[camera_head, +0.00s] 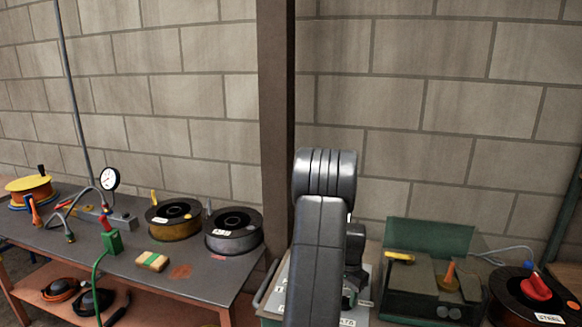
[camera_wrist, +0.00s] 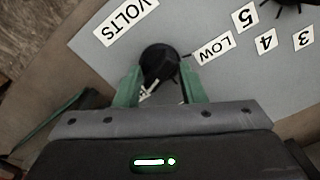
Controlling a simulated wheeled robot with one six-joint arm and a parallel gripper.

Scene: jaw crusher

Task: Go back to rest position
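In the wrist view my gripper (camera_wrist: 161,75) has two green fingers, one on each side of a round black knob (camera_wrist: 160,62). The knob sits on a grey panel (camera_wrist: 110,62) between the labels VOLTS (camera_wrist: 126,20) and LOW (camera_wrist: 214,47). The fingertips are very close to the knob's sides; I cannot tell whether they touch it.
A bench (camera_head: 205,272) on the left carries wire spools (camera_head: 235,232), a gauge (camera_head: 109,179) and a sponge (camera_head: 152,261). A green open box (camera_head: 428,237) and a spool with a red item (camera_head: 536,288) stand on the right. A brown post (camera_head: 275,120) rises behind my arm.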

